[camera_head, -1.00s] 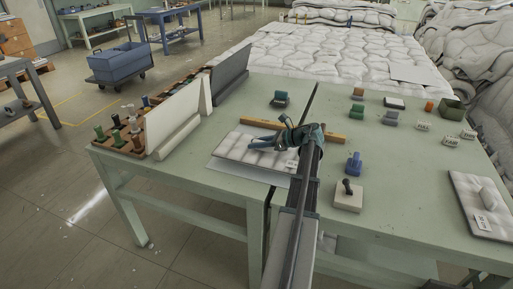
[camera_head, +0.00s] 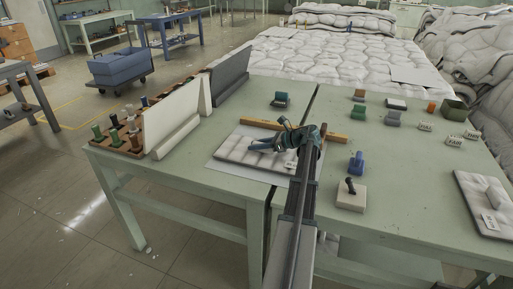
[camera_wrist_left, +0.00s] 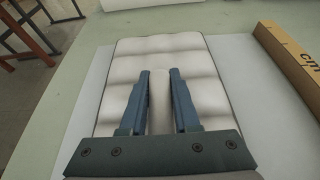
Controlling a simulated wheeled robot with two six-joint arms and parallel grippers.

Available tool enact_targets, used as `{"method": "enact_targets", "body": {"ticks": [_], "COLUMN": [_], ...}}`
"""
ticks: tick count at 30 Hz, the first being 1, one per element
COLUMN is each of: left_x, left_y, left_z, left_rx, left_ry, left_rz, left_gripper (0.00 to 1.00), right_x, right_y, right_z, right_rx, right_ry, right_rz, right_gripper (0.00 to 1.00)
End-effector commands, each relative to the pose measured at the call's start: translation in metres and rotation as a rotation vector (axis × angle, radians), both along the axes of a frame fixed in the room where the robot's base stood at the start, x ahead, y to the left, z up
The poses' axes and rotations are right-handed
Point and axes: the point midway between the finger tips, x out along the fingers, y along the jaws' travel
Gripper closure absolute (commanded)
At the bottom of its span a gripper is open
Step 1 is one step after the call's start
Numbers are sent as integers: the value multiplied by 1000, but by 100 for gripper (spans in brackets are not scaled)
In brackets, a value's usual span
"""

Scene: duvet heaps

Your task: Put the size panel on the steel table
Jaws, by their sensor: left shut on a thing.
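A white quilted panel (camera_head: 245,152) lies on a flat pale sheet (camera_head: 222,171) on the green table; I take it to be the size panel. It has a raised white grip bar (camera_wrist_left: 159,95), seen in the left wrist view. My left gripper (camera_head: 285,140) is shut on this bar, its blue fingers on either side of it. The panel looks flat on the sheet; I cannot tell whether it is lifted. A grey table (camera_head: 20,68) at the far left edge looks like the steel table. My right gripper is not in view.
A wooden ruler (camera_head: 335,138) lies behind the panel. White (camera_head: 172,122) and grey (camera_head: 231,70) upright boards stand to its left. A second quilted panel (camera_head: 478,195), a knobbed block (camera_head: 350,198) and small items lie right. Open floor separates the tables.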

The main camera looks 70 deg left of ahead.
Motion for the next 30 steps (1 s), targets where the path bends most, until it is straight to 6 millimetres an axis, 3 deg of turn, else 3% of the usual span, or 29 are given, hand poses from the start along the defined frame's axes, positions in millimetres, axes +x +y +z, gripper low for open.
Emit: {"method": "enact_targets", "body": {"ticks": [5,6,10,21,30], "left_x": [0,0,0,0,40], "left_y": [0,0,0,0,-34], "left_z": [-5,-3,-3,3,26], "left_rx": [1,0,0,0,0], "left_ry": [1,0,0,0,0], "left_rz": [0,0,0,0,-3], "left_gripper": [100,63,40,40,40], "right_x": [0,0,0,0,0], "right_y": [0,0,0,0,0], "right_z": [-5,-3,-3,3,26], "right_rx": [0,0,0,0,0], "right_ry": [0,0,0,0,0], "right_rz": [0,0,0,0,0], "right_gripper": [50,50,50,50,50]}}
